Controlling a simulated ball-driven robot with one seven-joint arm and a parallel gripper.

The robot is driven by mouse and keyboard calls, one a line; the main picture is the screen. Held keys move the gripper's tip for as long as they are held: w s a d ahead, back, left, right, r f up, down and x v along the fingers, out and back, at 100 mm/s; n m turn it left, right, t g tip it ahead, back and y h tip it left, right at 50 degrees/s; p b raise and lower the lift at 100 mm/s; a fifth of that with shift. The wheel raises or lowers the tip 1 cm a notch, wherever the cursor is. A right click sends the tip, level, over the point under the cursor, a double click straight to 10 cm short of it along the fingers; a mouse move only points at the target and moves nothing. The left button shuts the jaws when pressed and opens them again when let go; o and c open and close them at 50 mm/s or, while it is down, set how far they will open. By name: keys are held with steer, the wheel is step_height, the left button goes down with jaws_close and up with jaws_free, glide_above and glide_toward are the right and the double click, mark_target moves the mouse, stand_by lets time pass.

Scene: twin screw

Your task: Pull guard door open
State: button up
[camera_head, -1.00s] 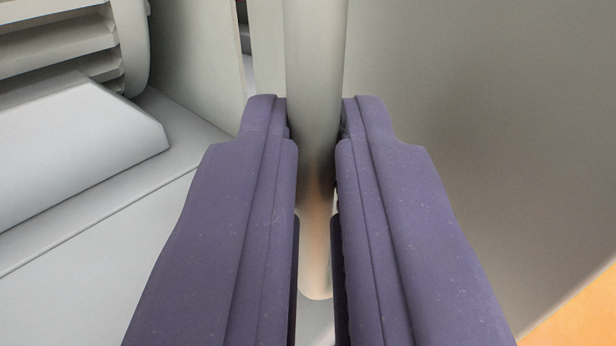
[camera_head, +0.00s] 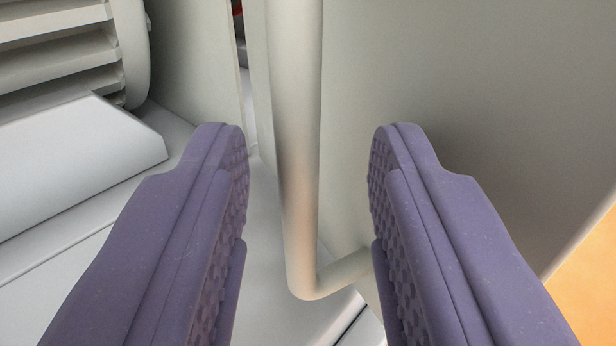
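The guard door (camera_head: 460,110) is a large grey-beige panel filling the right side of the head camera view. Its handle (camera_head: 297,150) is an upright round bar that bends at the bottom and runs back to the panel. My gripper (camera_head: 309,160) has two purple fingers with textured inner pads. The fingers are spread wide, one on each side of the bar, with a clear gap on both sides. The gripper holds nothing. The top of the handle is out of view.
A narrow gap (camera_head: 247,85) shows between the door's left edge and a grey wall panel (camera_head: 195,65). A louvred grey housing (camera_head: 60,50) and a sloped light block (camera_head: 75,160) stand at the left. An orange surface (camera_head: 590,270) shows at the lower right.

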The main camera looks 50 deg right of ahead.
steer(key=p+v, duration=0.1)
steer(key=v, duration=0.5)
steer(key=shift+r, duration=0.1)
